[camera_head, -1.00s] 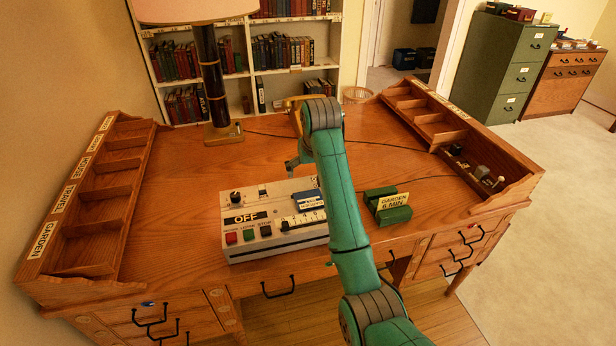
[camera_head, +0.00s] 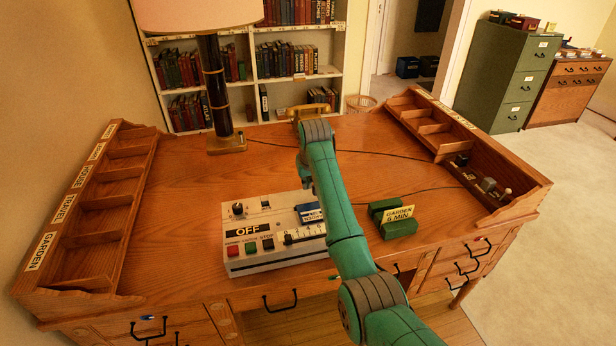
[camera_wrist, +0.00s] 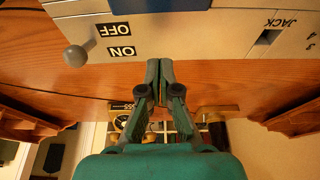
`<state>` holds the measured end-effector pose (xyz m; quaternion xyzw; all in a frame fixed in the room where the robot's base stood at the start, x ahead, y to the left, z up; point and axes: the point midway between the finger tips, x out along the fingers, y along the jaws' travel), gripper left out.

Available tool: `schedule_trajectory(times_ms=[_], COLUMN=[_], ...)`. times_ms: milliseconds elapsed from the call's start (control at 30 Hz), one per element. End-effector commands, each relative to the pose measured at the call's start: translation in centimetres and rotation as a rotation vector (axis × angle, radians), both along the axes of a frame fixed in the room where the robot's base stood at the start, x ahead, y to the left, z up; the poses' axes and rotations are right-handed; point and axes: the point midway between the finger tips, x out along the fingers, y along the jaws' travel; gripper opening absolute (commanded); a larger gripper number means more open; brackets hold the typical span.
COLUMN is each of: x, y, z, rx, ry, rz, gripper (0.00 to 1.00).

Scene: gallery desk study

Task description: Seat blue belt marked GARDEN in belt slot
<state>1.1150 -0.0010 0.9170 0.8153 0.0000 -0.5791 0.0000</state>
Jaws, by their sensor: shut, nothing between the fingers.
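A blue block (camera_head: 308,211), perhaps the belt, sits on top of the pale control box (camera_head: 275,262) on the desk. Its lettering is too small to read. In the wrist view, a blue patch (camera_wrist: 160,5) shows at the top edge on the box (camera_wrist: 190,40). A tiny blue item (camera_head: 148,317) shows at the desk's front left; I cannot tell what it is. My gripper (camera_wrist: 159,72) is shut and empty, over the desk by the box's edge in the wrist view. In the head view my arm mostly hides it. I cannot make out the belt slot.
A GARDEN 6 MIN card (camera_head: 399,213) stands with green blocks (camera_head: 400,229) right of the box. Compartment racks (camera_head: 95,210) line the sides. Bare desk (camera_head: 185,190) lies left of the box.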

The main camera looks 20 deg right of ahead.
Motion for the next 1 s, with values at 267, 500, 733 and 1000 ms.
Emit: schedule_trajectory(times_ms=[267, 500, 733, 1000], x=[1.0, -0.2, -1.9, -2.9], y=[0.0, 0.0, 0.0, 0.0], z=[-2.9, -3.2, -3.2, -3.1], rx=[0.0, 0.0, 0.0, 0.0], ry=[0.001, -0.002, -0.001, -0.001], rz=[0.0, 0.0, 0.0, 0.0], gripper=[0.0, 0.0, 0.0, 0.0])
